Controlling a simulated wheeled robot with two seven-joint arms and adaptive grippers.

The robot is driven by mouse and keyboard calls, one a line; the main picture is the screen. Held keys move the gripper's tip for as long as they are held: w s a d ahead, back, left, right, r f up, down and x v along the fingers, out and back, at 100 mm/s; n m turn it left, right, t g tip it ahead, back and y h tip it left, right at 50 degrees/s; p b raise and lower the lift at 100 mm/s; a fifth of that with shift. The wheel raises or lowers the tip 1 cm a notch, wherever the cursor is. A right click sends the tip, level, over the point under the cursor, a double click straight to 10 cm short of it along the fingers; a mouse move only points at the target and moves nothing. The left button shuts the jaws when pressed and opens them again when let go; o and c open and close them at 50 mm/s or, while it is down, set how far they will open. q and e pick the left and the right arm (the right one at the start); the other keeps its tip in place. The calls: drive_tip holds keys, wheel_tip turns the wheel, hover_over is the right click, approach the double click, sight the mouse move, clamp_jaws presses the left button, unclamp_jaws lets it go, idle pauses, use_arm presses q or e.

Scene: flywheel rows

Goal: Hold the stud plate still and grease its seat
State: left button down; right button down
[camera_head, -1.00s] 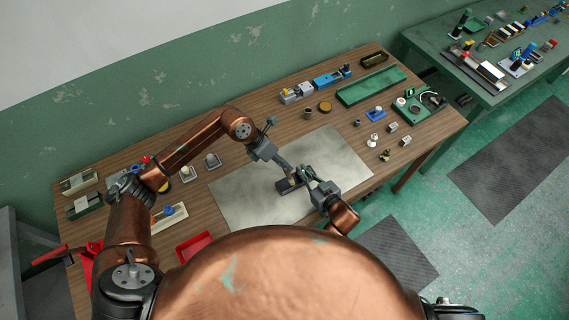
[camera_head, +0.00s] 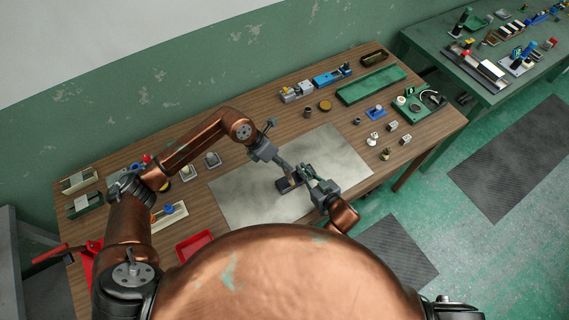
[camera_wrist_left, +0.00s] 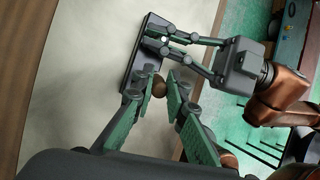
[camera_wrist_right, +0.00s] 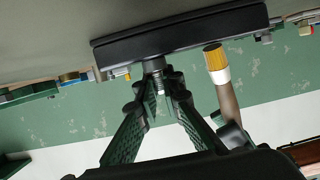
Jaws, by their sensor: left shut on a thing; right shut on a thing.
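The stud plate (camera_head: 283,187), a dark flat block, lies on the pale mat (camera_head: 240,198). It also shows in the left wrist view (camera_wrist_left: 133,70) and the right wrist view (camera_wrist_right: 180,38). My right gripper (camera_wrist_right: 160,80) is shut on the threaded metal stud (camera_wrist_right: 153,66) that stands from the plate. My left gripper (camera_wrist_left: 163,82) is shut on a brush (camera_wrist_right: 229,98) with a brown handle, pale ferrule and yellow bristles. The bristles are at the plate beside the stud; I cannot tell whether they touch it. The seat itself is hidden.
Several small parts, including a blue piece (camera_head: 375,112), stand right of the mat. A long green tray (camera_head: 370,86) lies at the back right. A red tray (camera_head: 194,244) is at the front left. The mat around the plate is clear.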

use_arm(q)
drive_tip(key=shift+w, duration=0.15)
drive_tip(key=shift+w+r, duration=0.1)
drive_tip(key=shift+w, duration=0.45)
drive_tip(key=shift+w, duration=0.15)
drive_tip(key=shift+s, duration=0.85)
drive_tip(key=shift+a, duration=1.1)
idle(1.2)
